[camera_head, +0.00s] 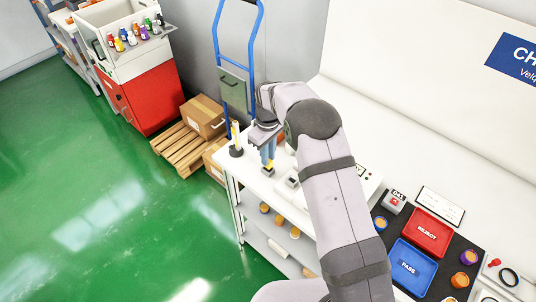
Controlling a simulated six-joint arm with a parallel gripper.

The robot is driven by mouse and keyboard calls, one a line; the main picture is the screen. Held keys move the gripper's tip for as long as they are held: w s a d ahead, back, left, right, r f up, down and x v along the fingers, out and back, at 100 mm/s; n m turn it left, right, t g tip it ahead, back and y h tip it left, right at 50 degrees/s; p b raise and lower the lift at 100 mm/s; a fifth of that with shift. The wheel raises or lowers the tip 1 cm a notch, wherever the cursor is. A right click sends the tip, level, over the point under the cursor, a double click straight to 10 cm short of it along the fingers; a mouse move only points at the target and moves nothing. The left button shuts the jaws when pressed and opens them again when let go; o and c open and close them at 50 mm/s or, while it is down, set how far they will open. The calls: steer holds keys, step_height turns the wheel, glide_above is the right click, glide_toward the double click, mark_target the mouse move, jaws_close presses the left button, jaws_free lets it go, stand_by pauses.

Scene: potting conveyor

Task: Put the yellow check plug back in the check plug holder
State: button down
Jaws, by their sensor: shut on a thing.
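My gripper (268,158) points down over the far left end of the white bench, its blue fingers shut. A small strip of yellow, the check plug (271,163), shows at the fingers; most of it is hidden. A small dark base (267,171) sits right below the fingertips, perhaps the check plug holder. I cannot tell whether the plug touches it or is inside it. Just left stands an upright pale and yellow post on a black round base (236,151), apart from the gripper.
A white device (369,178) lies right of my gripper, partly behind my arm. Further right are a red REJECT tray (417,245) and a blue PASS tray (400,276) on a black mat. A blue hand truck (260,22) stands behind the bench's left end.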

steer(key=shift+f+b, duration=0.4)
steer(key=shift+f, duration=0.3)
steer(key=c, duration=1.6)
jaws_free()
steer(key=shift+r, duration=0.1)
step_height(320, 180, up, 7)
steer(key=b, duration=0.2)
steer(key=shift+b, duration=0.3)
steer(key=shift+r, duration=0.15)
